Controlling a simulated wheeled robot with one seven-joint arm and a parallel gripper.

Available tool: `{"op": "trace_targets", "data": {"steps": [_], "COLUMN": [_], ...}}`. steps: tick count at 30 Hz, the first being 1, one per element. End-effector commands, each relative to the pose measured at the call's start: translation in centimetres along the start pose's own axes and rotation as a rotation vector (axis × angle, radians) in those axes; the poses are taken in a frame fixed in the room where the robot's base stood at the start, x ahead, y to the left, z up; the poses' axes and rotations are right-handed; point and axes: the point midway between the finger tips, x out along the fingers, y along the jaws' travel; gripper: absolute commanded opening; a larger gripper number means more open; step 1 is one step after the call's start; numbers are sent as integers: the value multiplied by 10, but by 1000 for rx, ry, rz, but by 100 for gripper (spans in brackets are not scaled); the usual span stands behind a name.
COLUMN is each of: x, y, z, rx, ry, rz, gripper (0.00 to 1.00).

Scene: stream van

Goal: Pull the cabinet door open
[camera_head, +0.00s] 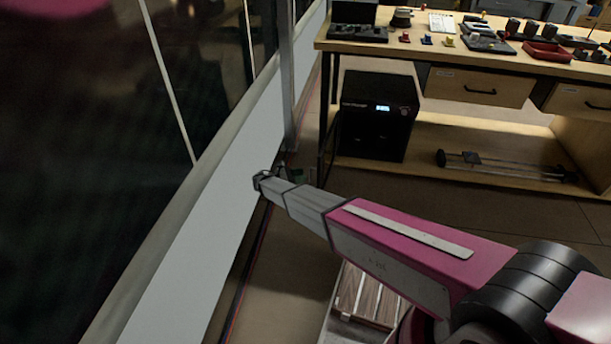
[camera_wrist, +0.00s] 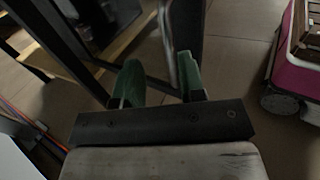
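A tall dark glazed panel (camera_head: 90,130) with a pale grey lower band (camera_head: 205,225) fills the left of the head view. It looks like a cabinet front, but I cannot tell which part is the door. My gripper (camera_head: 297,175) is low beside this front, near the foot of a grey upright (camera_head: 287,75). In the wrist view, my gripper (camera_wrist: 160,82) has its two green fingers apart. A pale narrow strip (camera_wrist: 167,35) and dark frame bars show between and beyond the fingers. I cannot tell whether the fingers touch anything. No handle is clearly visible.
A wooden workbench (camera_head: 400,47) with drawers and small parts stands at the back right. A black box-shaped machine (camera_head: 375,115) sits on its lower shelf (camera_head: 430,185). Tiled floor (camera_head: 480,210) lies open before the bench. Cables run along the front's base.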

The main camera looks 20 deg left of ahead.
Motion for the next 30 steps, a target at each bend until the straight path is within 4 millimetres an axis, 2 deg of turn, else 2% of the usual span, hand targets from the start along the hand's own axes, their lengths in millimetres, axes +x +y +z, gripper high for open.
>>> {"op": "trace_targets", "data": {"steps": [1,6,12,18,30], "x": [-12,-45,-70,-78,-78], "y": [2,1,0,-1,-1], "z": [-1,-1,-1,0,0], "rx": [0,0,-2,-2,-2], "ry": [1,1,1,1,1], "rz": [3,2,0,-1,-1], "gripper": [37,37,37,37,37]}}
